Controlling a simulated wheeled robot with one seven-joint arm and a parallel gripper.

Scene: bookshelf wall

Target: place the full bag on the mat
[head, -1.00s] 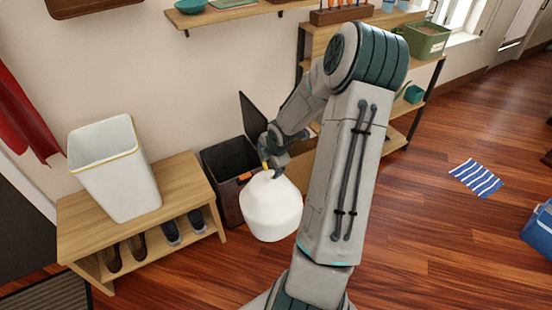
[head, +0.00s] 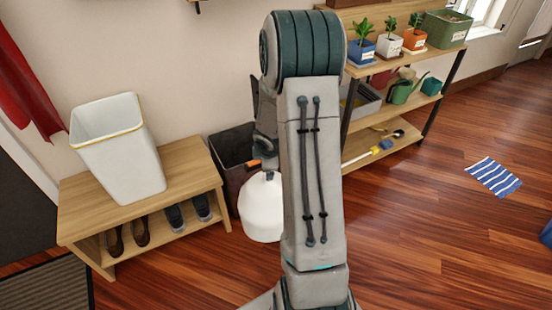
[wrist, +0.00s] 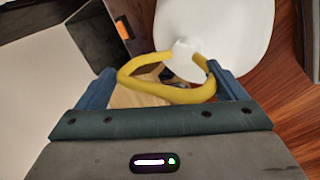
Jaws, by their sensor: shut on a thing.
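The full bag (head: 262,207) is white and rounded, and it hangs upright in front of the dark bin in the head view. In the wrist view the bag (wrist: 225,35) shows its yellow drawstring loop between the fingers. My gripper (wrist: 162,75) is shut on that loop; in the head view it is mostly hidden behind my arm. A blue and white striped mat (head: 493,177) lies flat on the floor at the right, well away from the bag. A dark grey ribbed mat (head: 45,288) lies at the lower left.
A dark bin (head: 229,150) with an orange tab stands behind the bag. A wooden bench (head: 180,160) with shoes below carries a white bin (head: 120,155). A plant shelf (head: 395,150) stands behind my arm.

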